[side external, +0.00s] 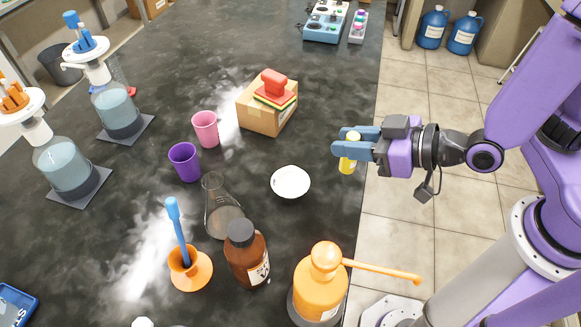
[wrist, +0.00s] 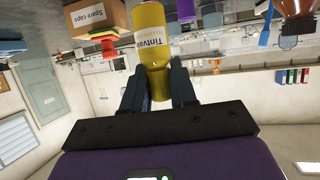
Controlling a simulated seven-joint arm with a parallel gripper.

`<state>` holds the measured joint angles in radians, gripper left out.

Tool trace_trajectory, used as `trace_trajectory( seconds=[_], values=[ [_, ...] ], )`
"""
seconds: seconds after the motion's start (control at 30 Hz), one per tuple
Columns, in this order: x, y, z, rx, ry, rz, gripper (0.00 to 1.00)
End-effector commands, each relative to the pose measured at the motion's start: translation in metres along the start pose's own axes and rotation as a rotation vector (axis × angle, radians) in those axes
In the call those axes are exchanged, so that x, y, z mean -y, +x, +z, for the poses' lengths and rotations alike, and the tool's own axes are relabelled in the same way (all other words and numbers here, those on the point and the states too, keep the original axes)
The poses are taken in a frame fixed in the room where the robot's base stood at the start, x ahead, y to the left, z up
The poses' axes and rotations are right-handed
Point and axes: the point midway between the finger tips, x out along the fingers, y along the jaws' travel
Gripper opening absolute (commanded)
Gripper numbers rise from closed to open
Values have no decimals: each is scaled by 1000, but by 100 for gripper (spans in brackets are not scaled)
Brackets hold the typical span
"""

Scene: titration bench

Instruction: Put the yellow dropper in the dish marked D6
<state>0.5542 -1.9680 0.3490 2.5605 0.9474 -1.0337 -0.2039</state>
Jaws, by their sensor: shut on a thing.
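My gripper (side external: 341,140) is shut on the yellow dropper (side external: 347,164), a small yellow bottle, and holds it off the table near the bench's right edge. In the wrist view the dropper (wrist: 157,42) sits between my two fingers, with lettering on its label only partly readable. A white dish (side external: 290,182) stands on the dark bench, left of and below my gripper in the side view. It looks empty, and no D6 mark can be read on it.
Around the dish on the bench (side external: 330,90) are a cardboard box (side external: 262,118), a glass flask (side external: 221,222), a brown bottle (side external: 246,255), an orange pump bottle (side external: 322,288), and pink (side external: 206,130) and purple (side external: 186,165) cups. The bench between dish and gripper is clear.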

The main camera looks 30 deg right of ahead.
Motion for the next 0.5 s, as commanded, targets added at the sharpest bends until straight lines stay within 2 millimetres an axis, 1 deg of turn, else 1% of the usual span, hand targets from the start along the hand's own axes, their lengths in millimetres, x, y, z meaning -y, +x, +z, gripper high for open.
trace_trajectory(
  seconds=[0.1,0.5],
  values=[
    [2,13,0,0,-1,0,0],
    [5,51,1,0,-1,1,0]
  ],
)
